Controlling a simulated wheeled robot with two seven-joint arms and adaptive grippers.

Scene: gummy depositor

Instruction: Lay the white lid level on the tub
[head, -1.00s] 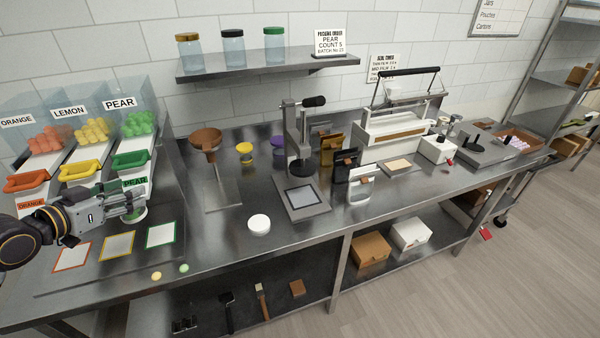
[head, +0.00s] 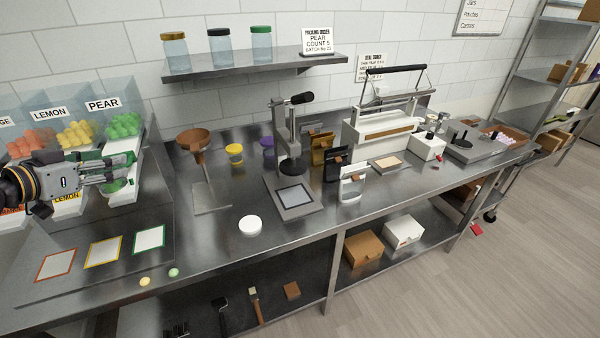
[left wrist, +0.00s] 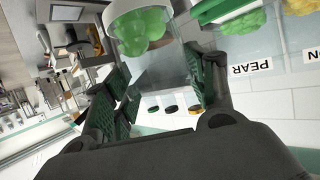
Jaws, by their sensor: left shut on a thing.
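The white lid (head: 250,226) is a round white disc lying flat on the steel bench, left of the press, with nothing touching it. My left gripper (head: 118,175) is over the left end of the bench, in front of the pear bin and well left of the lid. In the left wrist view, its green-padded fingers (left wrist: 158,88) are shut on a clear tub (left wrist: 165,68) with a white end and several green gummies inside. My right gripper is not in view.
Gummy bins with orange, lemon and pear labels (head: 103,104) stand at the back left. Three coloured-frame mats (head: 103,250) and two loose gummies lie in front. A brown funnel on a stand (head: 193,140) and a press (head: 290,150) stand behind the lid. Bench around the lid is clear.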

